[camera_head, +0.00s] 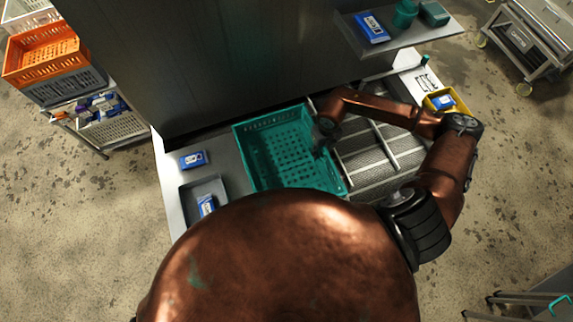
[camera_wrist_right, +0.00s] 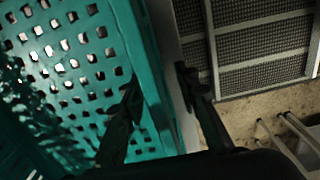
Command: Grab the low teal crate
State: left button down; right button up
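The low teal crate (camera_head: 262,125) stands on the bench in the middle of the head view. Its perforated floor and right wall fill the left half of the right wrist view (camera_wrist_right: 150,70). My right gripper (camera_head: 322,146) is at the crate's right wall. In the right wrist view the fingers (camera_wrist_right: 158,80) are apart, one on the inner side of the wall and one outside, with visible space around the rim. I cannot tell whether either finger touches it. My left gripper is not in view.
Grey mesh racks (camera_head: 370,155) lie right of the crate. A grey tray (camera_head: 190,192) with a blue packet and another blue packet (camera_head: 193,160) are to its left. A dark panel (camera_head: 200,70) stands behind. A yellow bin (camera_head: 458,97) is at the right, below a shelf (camera_head: 400,45).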

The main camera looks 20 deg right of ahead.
grip_shut()
dwell(0.6)
